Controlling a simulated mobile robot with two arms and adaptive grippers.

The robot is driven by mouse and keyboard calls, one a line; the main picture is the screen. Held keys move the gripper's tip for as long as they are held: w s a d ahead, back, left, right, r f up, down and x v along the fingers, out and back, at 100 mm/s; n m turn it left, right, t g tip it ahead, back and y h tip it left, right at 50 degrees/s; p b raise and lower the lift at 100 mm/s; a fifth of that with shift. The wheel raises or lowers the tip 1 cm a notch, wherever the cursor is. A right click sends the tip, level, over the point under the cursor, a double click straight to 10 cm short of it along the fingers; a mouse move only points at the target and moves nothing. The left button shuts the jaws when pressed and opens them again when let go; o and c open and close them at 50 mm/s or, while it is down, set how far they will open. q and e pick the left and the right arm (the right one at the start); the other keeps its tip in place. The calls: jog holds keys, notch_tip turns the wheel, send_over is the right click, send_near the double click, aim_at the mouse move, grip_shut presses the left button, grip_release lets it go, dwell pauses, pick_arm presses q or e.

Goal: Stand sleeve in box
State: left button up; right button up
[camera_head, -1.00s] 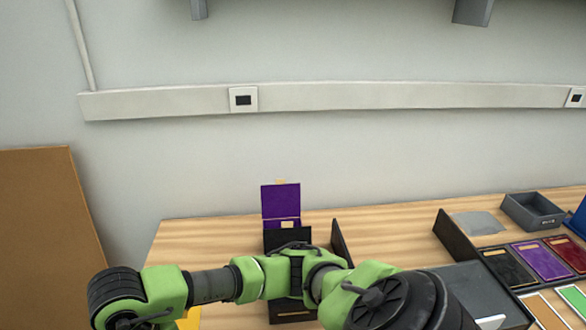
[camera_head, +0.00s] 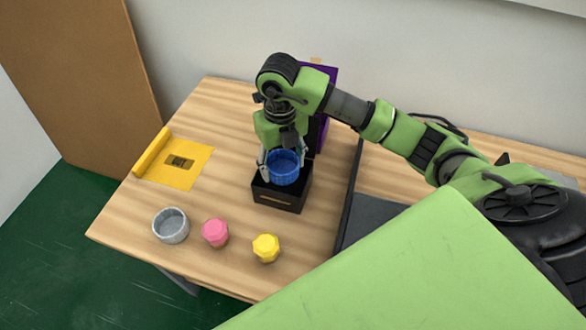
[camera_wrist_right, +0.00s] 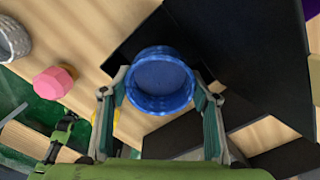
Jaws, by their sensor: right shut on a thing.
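The blue ribbed round sleeve (camera_head: 283,168) is upright between the fingers of my right gripper (camera_head: 284,160), which is shut on it. It also shows in the right wrist view (camera_wrist_right: 161,82) as a round open cup shape between both fingers. The black box (camera_head: 279,198) with a gold label stands on the table right below it. In the head view the sleeve overlaps the box's top; whether its base is inside the box cannot be told. The box's purple raised lid (camera_head: 328,132) is partly hidden behind my right arm. My left gripper is not in view.
A grey round cup (camera_head: 171,226), a pink cap (camera_head: 215,233) and a yellow cap (camera_head: 266,248) stand near the table's front left. A yellow sheet holder (camera_head: 195,165) lies at the left edge. A dark divider (camera_head: 349,200) stands right of the box.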

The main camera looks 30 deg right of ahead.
aim_at(283, 171)
notch_tip(283, 171, down, 3)
jog(key=shift+f, duration=0.1)
notch_tip(283, 171, down, 4)
jog(key=shift+f+p, duration=0.15)
jog(key=shift+p, duration=0.55)
jog(key=shift+f, duration=0.3)
jog(key=o, duration=0.8)
